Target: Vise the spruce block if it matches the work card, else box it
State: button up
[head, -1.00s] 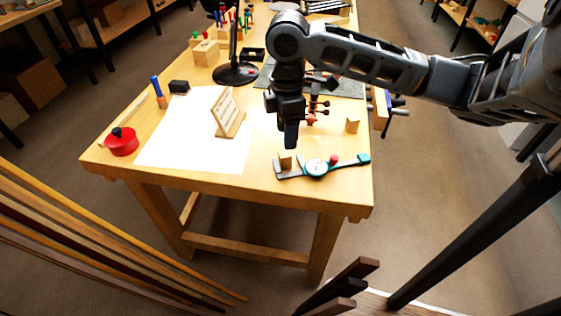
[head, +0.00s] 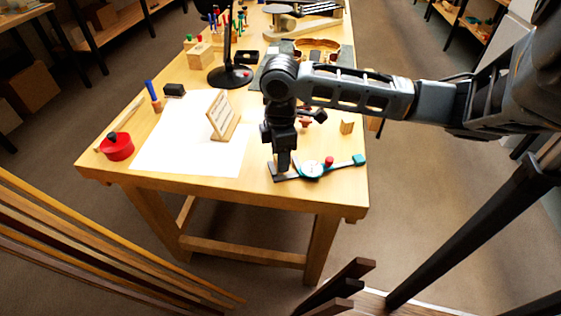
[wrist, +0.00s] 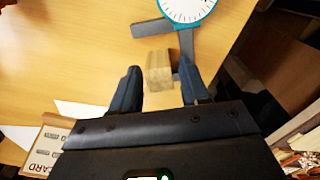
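My gripper (head: 283,166) points down over the near part of the bench. In the wrist view its two fingers (wrist: 158,78) are open, with a pale wood block (wrist: 158,62) between and just beyond the fingertips. The block is by the jaws of a teal dial caliper (wrist: 186,22); whether they touch it is unclear. In the head view my gripper hides the block, while the caliper (head: 312,169) shows. The work card (head: 222,115) stands tilted on a white sheet; its text is unreadable. Another small wood block (head: 347,127) stands farther back. The vise is mostly hidden by my arm.
A red pot (head: 117,147) stands at the bench's left corner. A lamp base (head: 230,76), a dark block (head: 174,90) and a blue-handled tool (head: 153,94) are farther back. The white sheet (head: 165,155) is mostly clear. Wood strips lie below left.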

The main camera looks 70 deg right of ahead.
grip_shut()
dwell(0.3)
